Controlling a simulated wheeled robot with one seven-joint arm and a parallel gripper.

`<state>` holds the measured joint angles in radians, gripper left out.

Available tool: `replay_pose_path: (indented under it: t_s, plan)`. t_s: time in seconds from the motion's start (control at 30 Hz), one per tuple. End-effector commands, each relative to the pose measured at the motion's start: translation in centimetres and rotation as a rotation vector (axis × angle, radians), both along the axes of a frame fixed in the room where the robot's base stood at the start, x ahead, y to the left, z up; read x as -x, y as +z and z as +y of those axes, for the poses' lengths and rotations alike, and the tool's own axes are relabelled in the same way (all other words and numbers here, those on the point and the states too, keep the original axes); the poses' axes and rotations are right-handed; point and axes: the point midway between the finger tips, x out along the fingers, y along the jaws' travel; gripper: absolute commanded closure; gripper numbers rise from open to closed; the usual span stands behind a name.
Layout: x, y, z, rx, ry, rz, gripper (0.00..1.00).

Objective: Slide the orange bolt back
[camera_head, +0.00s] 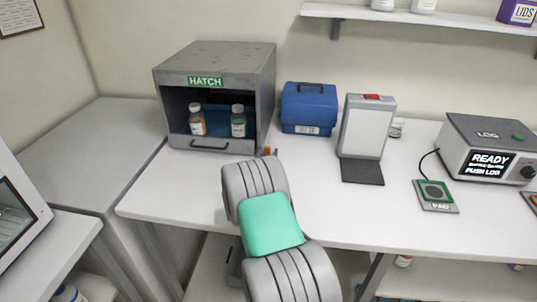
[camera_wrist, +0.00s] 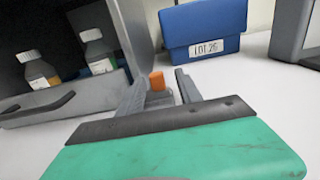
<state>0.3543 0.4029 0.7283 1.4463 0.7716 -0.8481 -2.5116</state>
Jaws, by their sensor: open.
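The orange bolt (camera_wrist: 157,80) is a small upright knob beside the lower right corner of the grey hatch box. It also shows as a small orange spot in the head view (camera_head: 267,150), just past my arm. My gripper (camera_wrist: 160,82) is open, with one finger on each side of the bolt in the wrist view. I cannot tell whether either finger touches it. The hatch box (camera_head: 216,60) is open at the front, its drawer-like front panel (camera_head: 200,144) with a dark handle lying low. My arm hides most of the gripper in the head view.
Two bottles (camera_head: 197,120) (camera_head: 238,121) stand inside the hatch box. A blue case (camera_head: 308,108) labelled LOT 26 is behind the bolt, to the right. A white panel stand (camera_head: 366,128) and a READY device (camera_head: 487,150) are farther right. The white table (camera_head: 300,170) is clear between.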

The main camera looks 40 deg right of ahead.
Motion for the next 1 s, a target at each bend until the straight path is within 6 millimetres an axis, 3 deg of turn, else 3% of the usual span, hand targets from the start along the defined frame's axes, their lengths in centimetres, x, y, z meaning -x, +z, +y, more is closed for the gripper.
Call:
replay_pose_path:
  t_s: [0.43,0.9,1.0]
  plan:
    - [4.9,-0.2,5.3,0.001,0.000,0.002,0.58]
    - [5.3,0.0,5.6,0.001,-0.002,0.001,0.58]
    - [5.4,0.7,5.8,-0.127,-0.028,-0.082,0.58]
